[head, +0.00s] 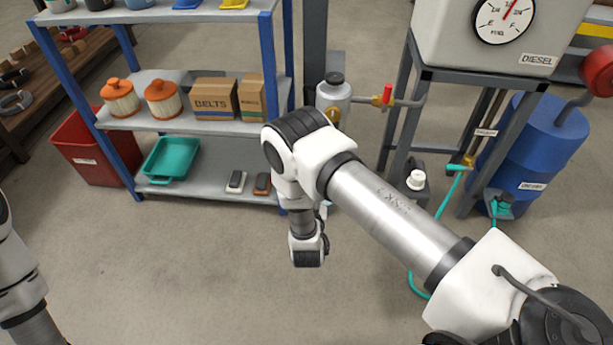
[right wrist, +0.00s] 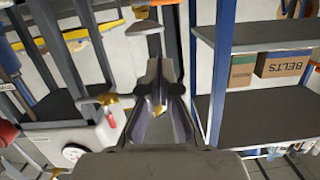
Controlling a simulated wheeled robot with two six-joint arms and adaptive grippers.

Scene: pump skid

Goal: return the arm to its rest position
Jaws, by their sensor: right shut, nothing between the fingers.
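My right arm (head: 395,225) comes in from the lower right of the head view and reaches toward the middle. Its wrist (head: 306,245) hangs over the bare floor in front of the shelf. The right gripper is mostly hidden behind the wrist in the head view. In the right wrist view my right gripper (right wrist: 163,72) is shut, with nothing held in its fingers. Part of my left arm (head: 20,275) shows at the left edge of the head view; its gripper is out of view.
A blue-framed shelf (head: 205,123) with boxes and orange-topped filters stands behind the wrist. A filter housing with a red-handled valve (head: 387,94), a diesel tank (head: 440,35) on a stand and a blue drum (head: 545,140) are to the right.

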